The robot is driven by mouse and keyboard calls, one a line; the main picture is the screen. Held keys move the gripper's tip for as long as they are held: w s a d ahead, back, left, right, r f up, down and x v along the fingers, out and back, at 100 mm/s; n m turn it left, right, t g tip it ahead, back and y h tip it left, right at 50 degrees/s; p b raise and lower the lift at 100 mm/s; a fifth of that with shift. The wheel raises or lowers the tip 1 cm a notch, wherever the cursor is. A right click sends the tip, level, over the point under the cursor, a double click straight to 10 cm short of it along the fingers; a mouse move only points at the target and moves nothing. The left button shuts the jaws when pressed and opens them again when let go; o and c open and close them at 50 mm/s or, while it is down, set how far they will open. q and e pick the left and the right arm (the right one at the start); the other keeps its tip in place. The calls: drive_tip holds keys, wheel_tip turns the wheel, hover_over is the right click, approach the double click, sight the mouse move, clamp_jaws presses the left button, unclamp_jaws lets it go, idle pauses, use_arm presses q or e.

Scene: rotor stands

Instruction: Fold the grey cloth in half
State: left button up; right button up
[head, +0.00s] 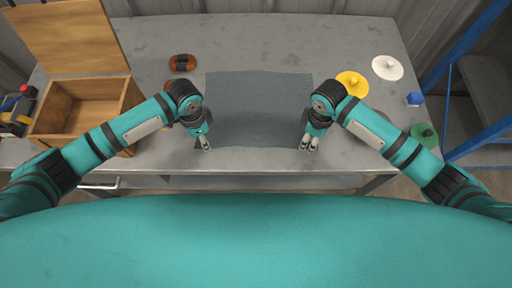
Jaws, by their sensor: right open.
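The grey cloth (258,108) lies flat and spread out in the middle of the metal table, with its near edge close to the table's front edge. My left gripper (206,146) is at the near left corner of the cloth. Its fingers are too small to tell whether they are open or shut on the cloth. My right gripper (309,146) is open at the near right corner, with its fingertips apart. My arms cover parts of the cloth's left and right sides.
An open wooden box (88,98) stands on the left of the table (350,45). A brown item with a dark band (182,62) lies behind the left arm. Yellow (352,83), white (387,67) and green (424,135) discs and a blue object (414,99) are on the right.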

use_arm(q)
drive_tip(key=shift+s+f, duration=0.15)
drive_tip(key=c, duration=0.8)
use_arm(e)
drive_tip(key=shift+s+f, duration=0.1)
drive_tip(key=shift+f, duration=0.05)
drive_tip(key=c, duration=0.8)
use_arm(q)
clamp_jaws()
use_arm(e)
clamp_jaws()
use_arm(q)
drive_tip(key=shift+s+a+f, duration=0.1)
